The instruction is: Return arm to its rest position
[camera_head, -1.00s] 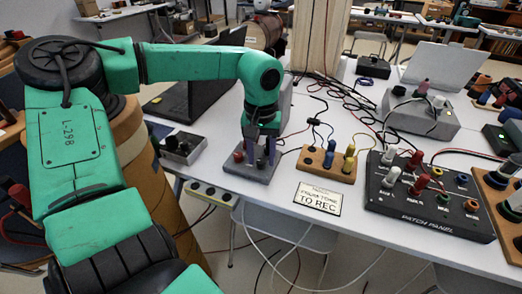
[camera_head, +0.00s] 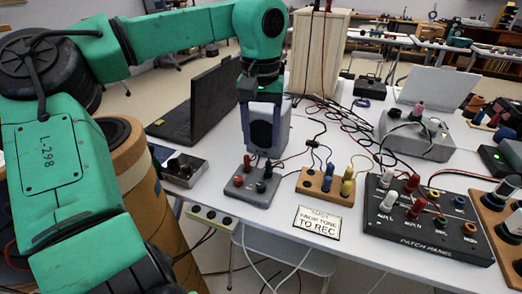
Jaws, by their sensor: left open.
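My green left arm comes in from the left and reaches over the table. My left gripper (camera_head: 262,122) points down, open, with its two purple-grey fingers apart. It hangs in front of a grey speaker box (camera_head: 278,138) and above a small grey terminal block (camera_head: 251,186) with a red and a black plug. The fingers appear clear of the plugs, and I see nothing held between them. My right gripper does not show.
The white table (camera_head: 290,245) also holds a wooden block (camera_head: 326,186) with blue and yellow plugs, a black patch panel (camera_head: 428,217), a sign (camera_head: 318,222), a black laptop (camera_head: 203,101), a small dark box (camera_head: 184,169) and a grey unit (camera_head: 415,135). Cables lie across the middle.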

